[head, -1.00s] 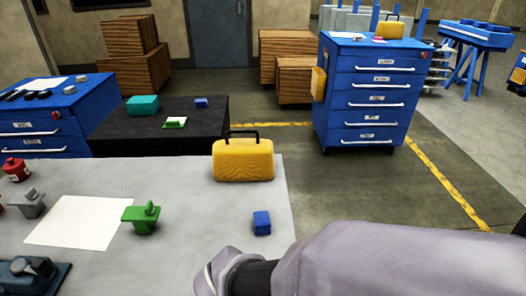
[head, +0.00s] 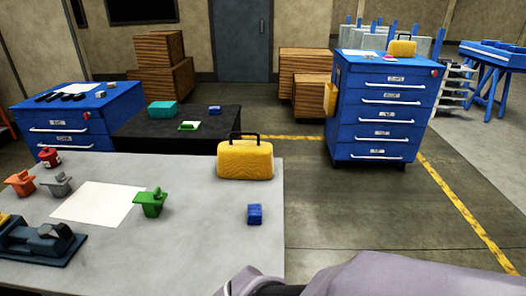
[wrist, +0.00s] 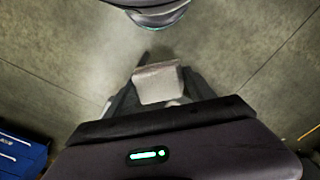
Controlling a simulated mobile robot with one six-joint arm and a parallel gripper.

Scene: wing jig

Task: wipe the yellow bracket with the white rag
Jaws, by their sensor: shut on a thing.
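A pale, whitish cloth, the white rag (wrist: 157,84), is pinched between the fingers of my gripper (wrist: 160,76) in the wrist view. The gripper is over bare floor, away from the grey table. A yellow piece (head: 4,218), likely the yellow bracket, shows at the left edge of the head view on the table, mostly cut off. In the head view only my forearm shows at the bottom right; the gripper and rag are out of that view.
The grey table (head: 200,262) holds a green bracket (head: 151,202), a white sheet (head: 97,204), a yellow case (head: 245,160), a blue block (head: 254,214), orange and grey brackets and a dark clamp-like tool (head: 45,240). A blue drawer cabinet (head: 380,115) stands behind right. Floor at right is clear.

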